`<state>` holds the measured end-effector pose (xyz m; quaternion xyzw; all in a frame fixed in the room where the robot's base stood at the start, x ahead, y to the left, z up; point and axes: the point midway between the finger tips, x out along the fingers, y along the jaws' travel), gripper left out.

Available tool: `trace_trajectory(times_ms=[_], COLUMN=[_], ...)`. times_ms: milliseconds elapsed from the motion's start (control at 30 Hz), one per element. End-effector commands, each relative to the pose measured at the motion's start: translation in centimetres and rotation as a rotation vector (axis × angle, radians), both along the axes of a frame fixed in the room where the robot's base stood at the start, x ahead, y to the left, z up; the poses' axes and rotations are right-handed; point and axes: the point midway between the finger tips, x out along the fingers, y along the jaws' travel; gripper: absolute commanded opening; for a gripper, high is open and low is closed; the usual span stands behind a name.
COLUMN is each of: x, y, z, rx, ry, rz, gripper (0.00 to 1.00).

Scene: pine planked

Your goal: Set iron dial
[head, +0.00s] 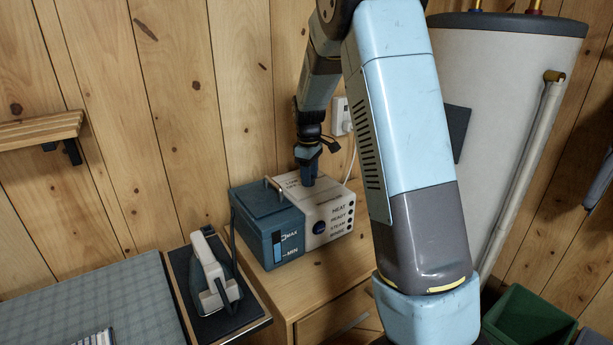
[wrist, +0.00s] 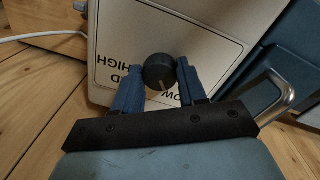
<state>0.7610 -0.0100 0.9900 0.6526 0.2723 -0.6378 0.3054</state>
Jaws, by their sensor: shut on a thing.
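The iron station (head: 330,212) is a white and blue box on the wooden cabinet, with a blue lidded tank (head: 268,205) at its left. Its iron dial (wrist: 158,70) is a round black knob on the white panel, with a pale pointer mark near its lower edge. The words HIGH and LOW show upside down around it, partly covered. My gripper (wrist: 157,85) has its two blue fingers shut on the dial, one on each side. In the head view my gripper (head: 308,172) points down onto the station's top, and the dial is hidden there.
The iron (head: 212,270) rests on a dark pad left of the cabinet (head: 300,285), beside the ironing board (head: 80,300). A metal tank handle (wrist: 275,98) is close to my gripper. A white tank (head: 500,110) and a green bin (head: 530,320) stand at right.

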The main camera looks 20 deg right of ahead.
Motion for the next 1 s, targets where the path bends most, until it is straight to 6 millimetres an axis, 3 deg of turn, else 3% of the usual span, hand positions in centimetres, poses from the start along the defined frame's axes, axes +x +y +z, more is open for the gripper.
trace_trajectory(times_ms=[1000], x=[-0.28], y=[0.44], z=[-0.31], rx=[-0.006], ry=[0.011], rz=[-0.964], gripper=[0.11])
